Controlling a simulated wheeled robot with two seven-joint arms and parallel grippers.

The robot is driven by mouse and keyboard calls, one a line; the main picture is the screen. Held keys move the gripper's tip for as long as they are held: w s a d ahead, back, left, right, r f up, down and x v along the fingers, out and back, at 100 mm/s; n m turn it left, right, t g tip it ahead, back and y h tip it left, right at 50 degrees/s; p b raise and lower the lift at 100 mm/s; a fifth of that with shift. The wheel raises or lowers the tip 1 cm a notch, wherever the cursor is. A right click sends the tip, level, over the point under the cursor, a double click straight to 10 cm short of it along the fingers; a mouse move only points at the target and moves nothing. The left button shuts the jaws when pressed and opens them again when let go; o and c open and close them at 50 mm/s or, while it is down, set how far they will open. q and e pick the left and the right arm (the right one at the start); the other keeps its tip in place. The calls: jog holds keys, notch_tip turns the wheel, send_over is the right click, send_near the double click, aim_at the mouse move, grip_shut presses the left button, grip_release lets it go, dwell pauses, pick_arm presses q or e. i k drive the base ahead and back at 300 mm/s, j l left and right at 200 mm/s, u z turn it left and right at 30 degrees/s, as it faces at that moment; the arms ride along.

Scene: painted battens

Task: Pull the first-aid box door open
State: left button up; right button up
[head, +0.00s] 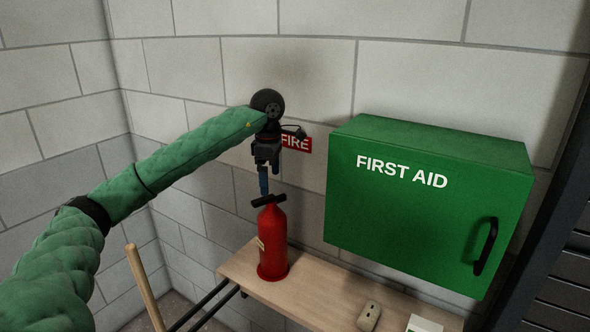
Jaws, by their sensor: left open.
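The green first-aid box (400,215) hangs on the block wall at the right, with white lettering on its front. Its door looks shut. A black bar handle (486,246) stands upright near the right edge of the door. My left gripper (265,187) points down just above the top of the red fire extinguisher, well to the left of the box. It is open, and I see nothing between its fingers. Whether its fingertips touch the extinguisher I cannot tell. My right gripper is not in view.
A red fire extinguisher (272,245) stands on a wooden shelf (318,297) below the box. A small beige object (369,316) and a white item (425,324) lie on the shelf. A red FIRE sign (297,143) is behind my arm. A wooden pole (144,288) leans at the lower left. Dark slatted panels stand at far right.

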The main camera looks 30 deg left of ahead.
aim_at(450, 223)
jog(key=k+l, duration=0.25)
jog(key=k, duration=0.2)
jog(key=k+l, duration=0.25)
jog(key=k, duration=0.25)
